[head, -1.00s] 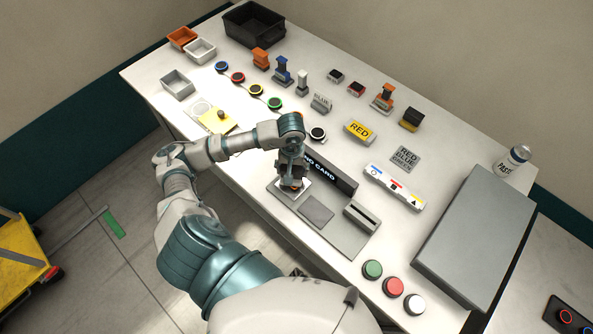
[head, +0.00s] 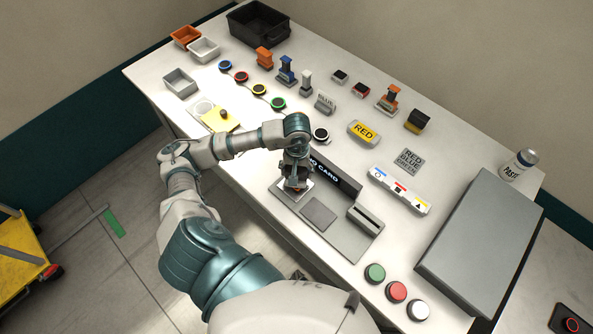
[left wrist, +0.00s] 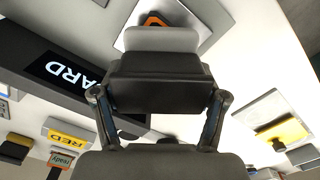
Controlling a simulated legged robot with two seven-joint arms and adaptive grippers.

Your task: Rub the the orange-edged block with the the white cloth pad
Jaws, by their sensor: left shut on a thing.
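My left gripper (head: 297,182) is over the left end of the grey tray (head: 345,241) in the head view. In the left wrist view my left gripper (left wrist: 160,60) is shut on a pale grey-white piece, which appears to be the white cloth pad (left wrist: 162,39). Just beyond the pad shows the orange edge of a dark block, the orange-edged block (left wrist: 155,19). It lies on a pale square plate (left wrist: 188,18). Most of the block is hidden by the pad and gripper, and I cannot tell whether pad and block touch. My right gripper is not in view.
A black lettered bar (head: 334,176) stands close behind the gripper. A yellow pad with a knob (head: 222,120) lies to the left. Green, red and white buttons (head: 396,292) sit at the front right.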

